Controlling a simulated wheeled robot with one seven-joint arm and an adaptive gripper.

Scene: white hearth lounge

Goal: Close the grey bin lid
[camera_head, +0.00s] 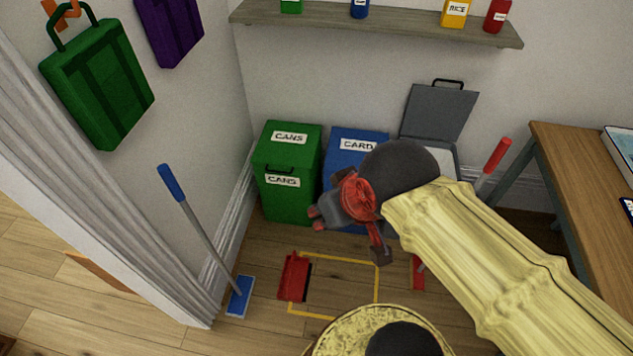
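The grey bin (443,151) stands against the back wall, right of the blue bin. Its grey lid (438,112) is open, standing up and leaning back near the wall, with a black handle (448,83) at its top edge. A pale inside or rim shows below the lid. My arm hides most of the bin's front. My gripper (348,232) is in front of the blue bin, lower and left of the lid, and apart from it. Its dark and red parts point left and down. No held thing shows, and its finger opening is unclear.
A green bin (288,190) and blue bin (343,146) have closed lids. A blue broom (205,232), red dustpan (293,277) and red-handled tool (496,155) stand or lie nearby. A wooden table (575,165) is right; a shelf (380,24) hangs above. Yellow tape (340,259) marks the floor.

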